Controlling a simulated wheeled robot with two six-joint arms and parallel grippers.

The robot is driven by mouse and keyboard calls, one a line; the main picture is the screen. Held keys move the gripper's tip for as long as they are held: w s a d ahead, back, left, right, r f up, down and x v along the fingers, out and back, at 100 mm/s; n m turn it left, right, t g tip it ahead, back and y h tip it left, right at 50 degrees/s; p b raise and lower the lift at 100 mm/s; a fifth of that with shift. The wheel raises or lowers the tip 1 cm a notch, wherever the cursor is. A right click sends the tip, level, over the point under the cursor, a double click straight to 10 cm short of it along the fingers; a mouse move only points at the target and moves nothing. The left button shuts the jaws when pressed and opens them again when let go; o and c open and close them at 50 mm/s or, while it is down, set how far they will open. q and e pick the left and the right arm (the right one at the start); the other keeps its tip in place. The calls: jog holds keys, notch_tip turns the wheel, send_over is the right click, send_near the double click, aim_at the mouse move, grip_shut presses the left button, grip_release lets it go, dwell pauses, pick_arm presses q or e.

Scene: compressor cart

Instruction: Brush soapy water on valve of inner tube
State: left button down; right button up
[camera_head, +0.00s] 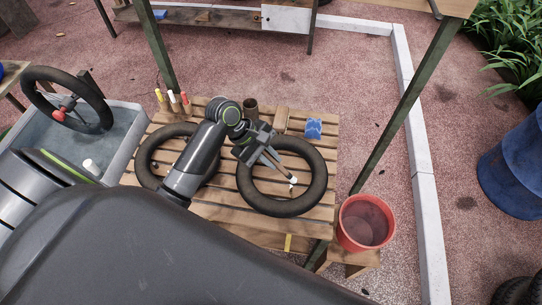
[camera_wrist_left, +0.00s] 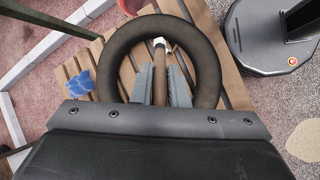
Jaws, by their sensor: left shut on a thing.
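My left gripper (camera_head: 268,153) is shut on a wooden-handled brush (camera_wrist_left: 160,76) above the right-hand inner tube (camera_head: 280,207). The brush's white bristle end (camera_head: 293,181) shows inside the ring, near its right inner side. In the left wrist view the white bristles (camera_wrist_left: 163,43) are close to the inner edge of the dark tube (camera_wrist_left: 207,60) on its far side. I cannot make out the valve, or whether the bristles touch the tube. A brown tin (camera_head: 250,107) stands at the back of the slatted table. My right gripper is not in view.
A second black tube (camera_head: 146,163) lies to the left, partly behind my arm. A grey water tub (camera_head: 133,125) with an upright tyre (camera_head: 37,97) stands further left. Blue cloth (camera_head: 313,127), several markers (camera_head: 171,97) and a red bucket (camera_head: 366,222) surround the work area. A green post (camera_head: 400,105) rises at right.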

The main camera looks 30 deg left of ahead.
pick_arm(q)
jog(key=shift+r+p, duration=1.65)
jog(key=shift+r, duration=1.5)
